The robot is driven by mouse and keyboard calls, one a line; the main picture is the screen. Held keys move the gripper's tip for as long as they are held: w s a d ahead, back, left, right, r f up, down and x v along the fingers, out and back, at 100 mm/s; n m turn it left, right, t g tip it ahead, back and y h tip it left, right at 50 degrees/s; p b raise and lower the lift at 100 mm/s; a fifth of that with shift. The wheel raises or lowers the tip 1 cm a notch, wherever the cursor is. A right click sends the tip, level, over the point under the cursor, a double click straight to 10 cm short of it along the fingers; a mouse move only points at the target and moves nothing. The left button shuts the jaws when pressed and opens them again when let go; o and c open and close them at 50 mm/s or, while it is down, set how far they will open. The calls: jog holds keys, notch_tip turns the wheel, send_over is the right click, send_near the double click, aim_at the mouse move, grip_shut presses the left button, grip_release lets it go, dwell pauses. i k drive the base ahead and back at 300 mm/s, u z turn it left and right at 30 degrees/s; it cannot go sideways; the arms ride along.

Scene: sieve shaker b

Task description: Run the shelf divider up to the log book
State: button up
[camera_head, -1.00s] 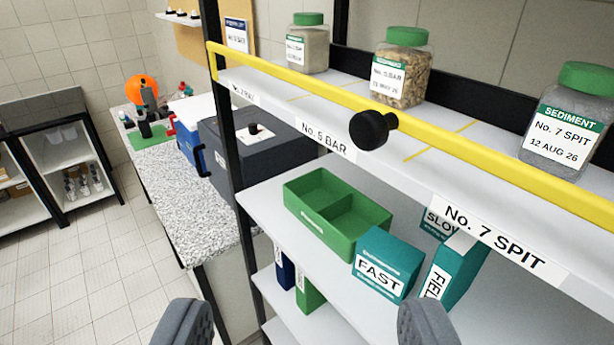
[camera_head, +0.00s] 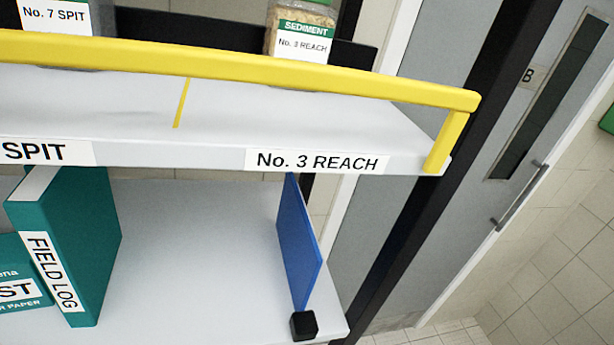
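The shelf divider (camera_head: 298,245) is a thin blue upright panel near the right end of the lower shelf (camera_head: 195,250). A black block-shaped knob (camera_head: 303,325) sits at its foot on the shelf's front edge. The log book (camera_head: 82,245) is a teal binder marked FIELD LOG, standing a little tilted at the left of the same shelf. A wide bare stretch of shelf lies between the log book and the divider. My gripper does not show in this view.
The upper shelf (camera_head: 330,115) has a yellow rail (camera_head: 250,62) along its front and holds sediment jars (camera_head: 300,35). A teal box (camera_head: 22,275) sits left of the log book. A black post (camera_head: 420,200) and a grey door (camera_head: 500,130) stand at the right.

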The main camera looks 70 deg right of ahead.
aim_at(301, 256)
jog(key=k, duration=1.5)
jog(key=z, duration=0.65)
jog(key=i, duration=1)
